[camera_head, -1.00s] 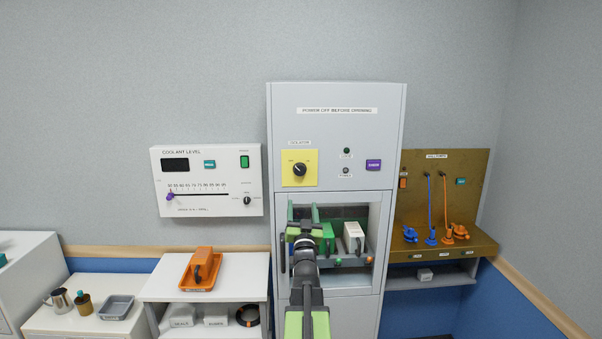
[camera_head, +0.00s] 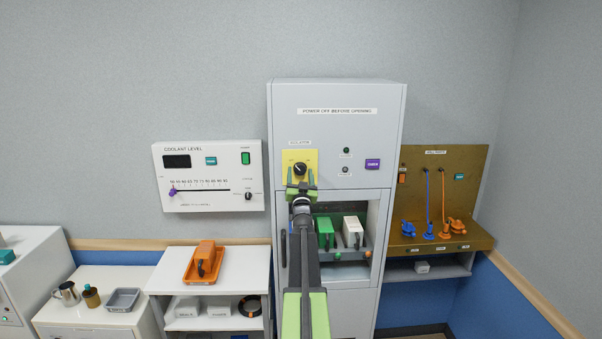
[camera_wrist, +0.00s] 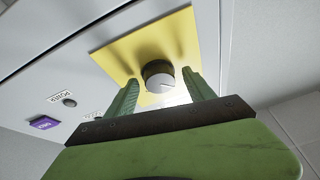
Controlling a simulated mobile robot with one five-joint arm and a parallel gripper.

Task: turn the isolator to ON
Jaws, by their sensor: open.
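The isolator is a round black knob (camera_head: 300,169) on a yellow plate (camera_head: 307,157) high on the grey cabinet. In the head view my gripper (camera_head: 301,176) is raised in front of the plate, its two green fingers pointing up with the knob between or just beyond their tips. In the wrist view the knob (camera_wrist: 158,75) shows a pale face with a thin mark, between and a little beyond the open green fingers (camera_wrist: 160,86). No contact with the knob can be seen. The gripper holds nothing. The ON and OFF lettering is too small to read.
Two small lamps (camera_head: 346,151) and a purple button (camera_head: 372,164) sit right of the plate. Below is an open bay with a green block (camera_head: 324,228) and a white block (camera_head: 352,230). A coolant panel (camera_head: 215,200) hangs to the left.

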